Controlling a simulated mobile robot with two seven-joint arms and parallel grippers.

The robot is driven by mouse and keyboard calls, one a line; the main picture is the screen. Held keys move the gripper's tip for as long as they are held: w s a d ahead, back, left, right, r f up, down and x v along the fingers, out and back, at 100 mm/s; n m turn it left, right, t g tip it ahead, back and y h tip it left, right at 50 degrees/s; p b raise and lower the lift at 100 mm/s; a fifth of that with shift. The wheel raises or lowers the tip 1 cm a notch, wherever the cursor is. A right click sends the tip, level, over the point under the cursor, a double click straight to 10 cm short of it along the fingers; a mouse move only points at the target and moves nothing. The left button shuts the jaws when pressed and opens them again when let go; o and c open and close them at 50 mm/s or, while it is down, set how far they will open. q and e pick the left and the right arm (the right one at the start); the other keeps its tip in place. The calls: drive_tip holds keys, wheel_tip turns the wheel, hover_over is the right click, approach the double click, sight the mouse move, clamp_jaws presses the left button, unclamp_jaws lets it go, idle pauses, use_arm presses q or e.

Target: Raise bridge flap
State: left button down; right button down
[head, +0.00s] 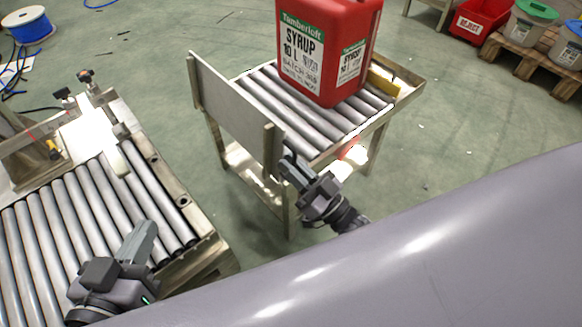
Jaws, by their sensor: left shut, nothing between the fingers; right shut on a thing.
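The bridge flap appears to be the grey panel (236,108) with wooden end posts along the left end of the roller table (408,88). It looks steeply tilted or upright; its exact angle is hard to tell. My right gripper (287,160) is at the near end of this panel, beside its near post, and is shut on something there. The fingertips are partly hidden, so the exact grip point is unclear. My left gripper (145,238) is shut and empty, over the near rollers of the left conveyor (188,200).
A red syrup jug (325,45) stands on the roller table's rollers. A floor gap separates the conveyor from the table. A red reject bin (482,18) and a pallet with tubs (535,62) are at the back right.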

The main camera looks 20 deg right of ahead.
drive_tip(key=shift+d, duration=0.2)
drive_tip(key=c, duration=1.2)
unclamp_jaws()
drive_tip(key=shift+f, duration=0.1)
